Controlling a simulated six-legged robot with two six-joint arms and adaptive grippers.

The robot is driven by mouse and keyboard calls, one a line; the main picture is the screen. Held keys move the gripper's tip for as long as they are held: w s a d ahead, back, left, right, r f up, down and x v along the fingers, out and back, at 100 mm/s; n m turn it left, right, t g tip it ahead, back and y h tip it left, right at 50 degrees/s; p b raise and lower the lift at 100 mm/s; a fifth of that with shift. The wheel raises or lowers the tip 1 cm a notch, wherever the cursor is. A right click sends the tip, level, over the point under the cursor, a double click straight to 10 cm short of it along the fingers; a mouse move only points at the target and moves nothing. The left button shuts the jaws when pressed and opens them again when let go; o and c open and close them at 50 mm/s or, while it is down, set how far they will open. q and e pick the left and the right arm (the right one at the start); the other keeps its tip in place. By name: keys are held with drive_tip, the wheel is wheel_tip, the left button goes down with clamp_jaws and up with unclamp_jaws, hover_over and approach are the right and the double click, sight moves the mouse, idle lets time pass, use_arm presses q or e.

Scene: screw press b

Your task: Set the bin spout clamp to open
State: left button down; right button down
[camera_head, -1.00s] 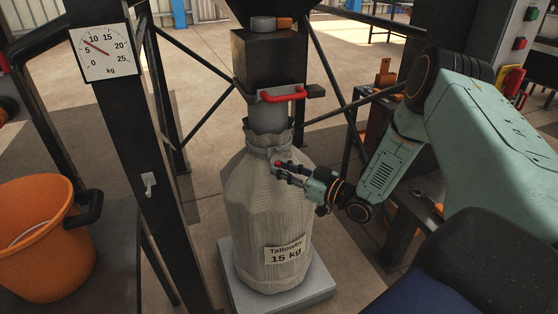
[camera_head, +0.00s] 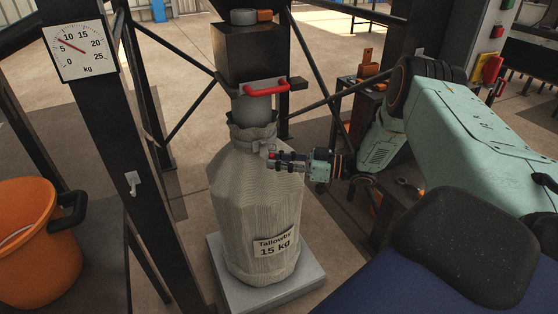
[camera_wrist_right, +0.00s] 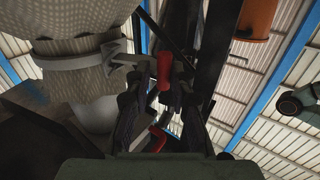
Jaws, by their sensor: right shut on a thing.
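The bag (camera_head: 262,215), labelled Tallowby 15 kg, hangs under the spout with its neck gathered round it. A pale band clamp (camera_wrist_right: 75,60) circles the bag neck in the right wrist view. Its grey lever arm (camera_wrist_right: 125,57) reaches toward a red grip piece (camera_wrist_right: 163,70). My right gripper (camera_head: 272,158) is at the right side of the bag neck. It is shut on the red-ended clamp lever, which shows between its dark fingers (camera_wrist_right: 160,95). The fingers hide part of the lever. My left gripper is not in view.
A red handle (camera_head: 266,89) sits on the spout above the neck. The bag stands on a grey scale platform (camera_head: 314,273). A dial in kg (camera_head: 80,46) is on the dark post at left. An orange bucket (camera_head: 35,245) stands far left. Tools and a bench are behind my right arm.

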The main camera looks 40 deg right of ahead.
drive_tip(key=shift+w+r, duration=0.15)
drive_tip(key=c, duration=1.6)
unclamp_jaws()
drive_tip(key=o, duration=0.5)
drive_tip(key=shift+w, duration=0.1)
drive_tip(key=shift+c, duration=0.2)
drive_tip(key=shift+s+d, duration=0.1)
drive_tip(key=shift+s, duration=0.1)
drive_tip(key=v, duration=1.2)
